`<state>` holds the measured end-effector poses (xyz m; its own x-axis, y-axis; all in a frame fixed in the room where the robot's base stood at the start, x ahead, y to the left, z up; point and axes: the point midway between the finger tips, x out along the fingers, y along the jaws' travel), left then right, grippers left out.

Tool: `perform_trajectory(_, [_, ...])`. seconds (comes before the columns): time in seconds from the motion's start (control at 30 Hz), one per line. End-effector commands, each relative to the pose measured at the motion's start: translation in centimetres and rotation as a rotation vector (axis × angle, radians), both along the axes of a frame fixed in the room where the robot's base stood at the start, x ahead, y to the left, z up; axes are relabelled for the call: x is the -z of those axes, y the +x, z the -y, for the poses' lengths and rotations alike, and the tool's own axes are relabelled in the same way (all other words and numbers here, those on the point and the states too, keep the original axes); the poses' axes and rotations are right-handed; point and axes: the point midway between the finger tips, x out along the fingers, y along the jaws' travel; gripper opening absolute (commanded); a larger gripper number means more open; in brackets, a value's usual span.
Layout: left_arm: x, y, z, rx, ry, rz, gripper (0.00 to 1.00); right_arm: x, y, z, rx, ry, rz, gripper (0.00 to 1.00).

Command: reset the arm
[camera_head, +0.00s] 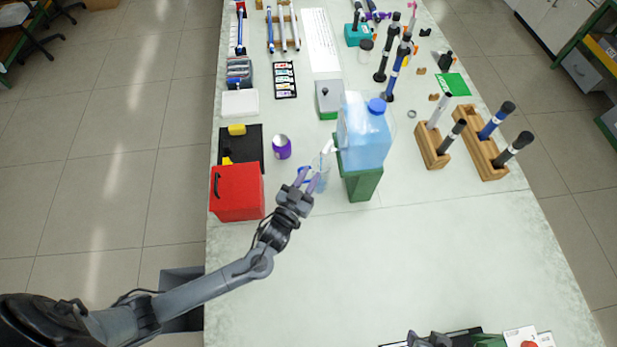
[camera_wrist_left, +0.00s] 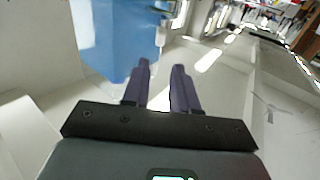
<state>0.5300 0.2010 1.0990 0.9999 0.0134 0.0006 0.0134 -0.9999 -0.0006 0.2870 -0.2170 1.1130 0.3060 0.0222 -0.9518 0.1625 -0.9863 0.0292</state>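My left gripper (camera_head: 310,180) is over the table beside the green stand, with its arm reaching in from the lower left. Its two purple fingers are apart, and in the left wrist view (camera_wrist_left: 162,68) a pale gap shows between them with nothing held. A clear cup with blue on it (camera_head: 324,172) is right by the fingertips in the head view; I cannot tell whether they touch. A large blue surface (camera_wrist_left: 112,38) fills the upper left of the wrist view, ahead of the fingers. My right gripper's fingers do not show.
A blue water jug (camera_head: 366,140) sits on a green stand (camera_head: 362,185) just right of the gripper. A red box (camera_head: 237,192) and a purple cup (camera_head: 281,147) are to the left. Wooden holders (camera_head: 480,150) with rods stand right. The near table (camera_head: 400,270) is largely clear.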

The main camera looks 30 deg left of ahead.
Motion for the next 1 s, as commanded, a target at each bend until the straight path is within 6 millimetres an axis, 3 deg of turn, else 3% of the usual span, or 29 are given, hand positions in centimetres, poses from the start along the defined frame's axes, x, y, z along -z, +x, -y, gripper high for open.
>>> perform_trajectory(0.43, [0.1,-0.2,0.0,0.0,0.0,-0.004,0.28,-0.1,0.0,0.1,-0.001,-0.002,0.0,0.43])
perform_trajectory(0.63, [1.3,-3.0,-0.1,-0.016,-0.018,-0.069,0.28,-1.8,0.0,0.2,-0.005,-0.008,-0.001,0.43])
perform_trajectory(0.77, [-1.2,-5.6,-0.5,-0.051,-0.095,-0.099,0.28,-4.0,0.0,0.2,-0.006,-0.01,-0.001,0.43])
perform_trajectory(1.0, [-5.5,-10.3,-1.0,-0.066,-0.206,-0.433,0.28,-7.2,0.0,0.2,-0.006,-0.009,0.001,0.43])
